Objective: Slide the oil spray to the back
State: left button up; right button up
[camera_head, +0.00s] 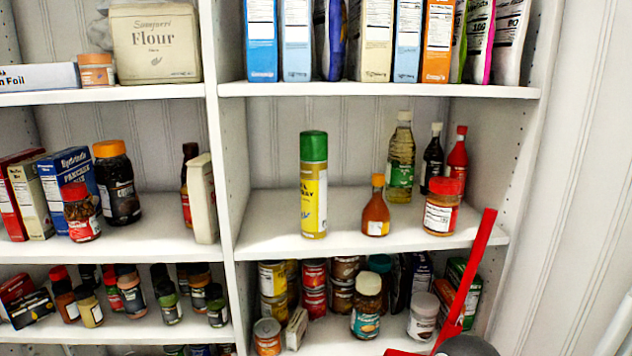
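The oil spray (313,186) is a tall yellow can with a green cap and a white label panel. It stands upright on the middle shelf (275,239) of the right-hand unit, close to the front edge, in the left half of the bay. No gripper touches it.
An orange sauce bottle (376,207) and a peanut-butter-like jar (441,207) stand right of the can. An oil bottle (401,160), dark bottle (432,160) and red bottle (457,156) stand behind. Shelf behind the can looks clear. A red bar (472,270) crosses the lower right.

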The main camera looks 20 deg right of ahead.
aim_at(313, 144)
jog(key=z, duration=1.1)
jog(key=k, duration=0.9)
jog(key=u, duration=1.15)
jog(key=i, duration=1)
jog(key=z, duration=0.05)
